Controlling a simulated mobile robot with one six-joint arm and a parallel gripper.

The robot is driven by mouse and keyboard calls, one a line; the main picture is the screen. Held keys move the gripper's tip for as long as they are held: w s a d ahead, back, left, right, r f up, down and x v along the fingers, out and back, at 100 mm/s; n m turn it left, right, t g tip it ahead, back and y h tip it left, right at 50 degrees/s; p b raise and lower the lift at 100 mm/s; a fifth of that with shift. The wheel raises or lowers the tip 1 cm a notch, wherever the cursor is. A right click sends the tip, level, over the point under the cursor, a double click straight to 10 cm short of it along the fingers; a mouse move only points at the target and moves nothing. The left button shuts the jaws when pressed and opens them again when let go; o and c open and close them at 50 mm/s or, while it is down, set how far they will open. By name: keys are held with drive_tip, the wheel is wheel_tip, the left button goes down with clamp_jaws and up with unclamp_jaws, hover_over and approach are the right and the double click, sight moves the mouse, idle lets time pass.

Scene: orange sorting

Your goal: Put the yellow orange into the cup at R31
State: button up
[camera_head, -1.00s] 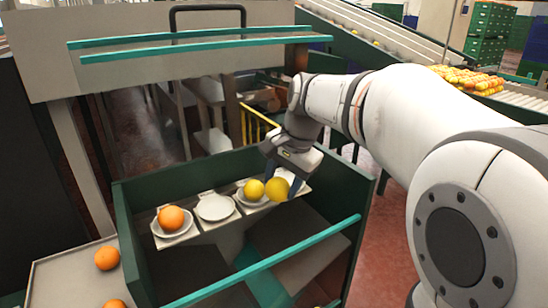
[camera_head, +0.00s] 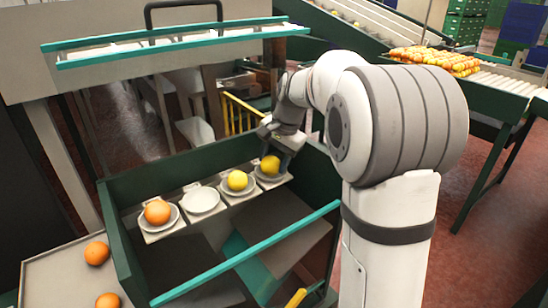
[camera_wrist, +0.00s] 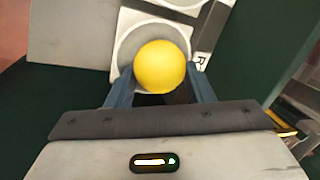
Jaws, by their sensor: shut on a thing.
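My gripper (camera_head: 275,158) is shut on a yellow orange (camera_head: 270,166) at the right end of the cup row. In the wrist view the yellow orange (camera_wrist: 159,66) sits between the two blue-grey fingers, over a white cup (camera_wrist: 128,45). In the head view that rightmost cup (camera_head: 270,180) shows under the fruit; whether the fruit touches it I cannot tell. A label beside the cup in the wrist view is partly hidden, and its number cannot be read.
Another yellow orange (camera_head: 237,180) rests in the cup to the left. Further left are an empty cup (camera_head: 202,201) and one holding an orange fruit (camera_head: 157,212). Green bin walls surround the row, and a teal rail (camera_head: 245,255) crosses in front. Loose oranges (camera_head: 97,253) lie on a side tray.

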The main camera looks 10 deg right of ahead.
drive_tip(key=shift+f, duration=0.25)
drive_tip(key=o, duration=1)
drive_tip(key=shift+r, duration=0.1)
drive_tip(key=v, duration=1.2)
drive_tip(key=s+a+f+n+h, duration=0.1)
drive_tip(key=s+f+n, duration=0.3)
drive_tip(key=s, duration=0.9)
drive_tip(key=s+a+f+n+t+h, duration=0.1)
drive_tip(key=s+f+n, duration=0.4)
drive_tip(key=s+f, duration=0.6)
drive_tip(key=shift+s+a, duration=0.2)
drive_tip(key=shift+s, duration=0.9)
